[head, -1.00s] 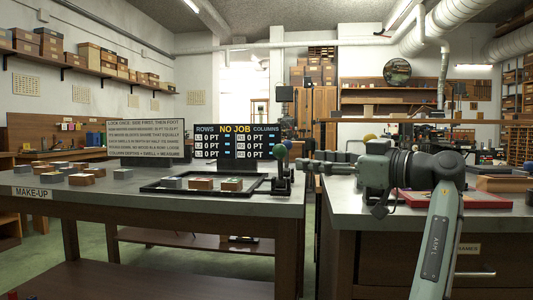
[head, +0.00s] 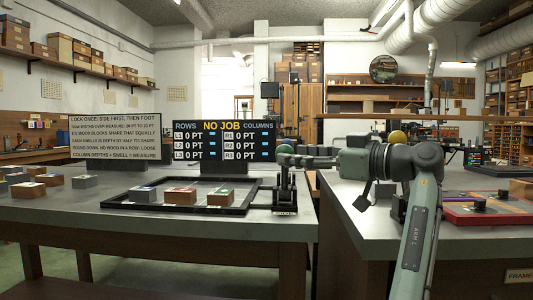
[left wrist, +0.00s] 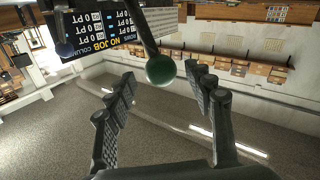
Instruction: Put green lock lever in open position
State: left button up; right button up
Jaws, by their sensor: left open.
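The green lock lever has a round green knob (head: 285,149) on a dark upright mount at the right end of the black frame on the make-up table. In the left wrist view the green knob (left wrist: 160,70) tops a dark rod and appears between the open fingertips. My left gripper (head: 298,158) comes in from the right at knob height; its fingers overlap the lever just below the knob. It is open, and I cannot tell whether a finger touches. My right gripper is not in view.
The black frame (head: 130,205) holds several blocks, and more lie at the left of the table. A "NO JOB" display (head: 224,141) and a sign (head: 115,141) stand behind. A second table with a red tray (head: 480,216) is at the right.

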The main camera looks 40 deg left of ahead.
pick_arm(q)
jog(key=a, duration=0.7)
jog(key=shift+a, duration=0.35)
jog(key=shift+w, duration=0.1)
jog(key=shift+c, duration=0.3)
grip_shut()
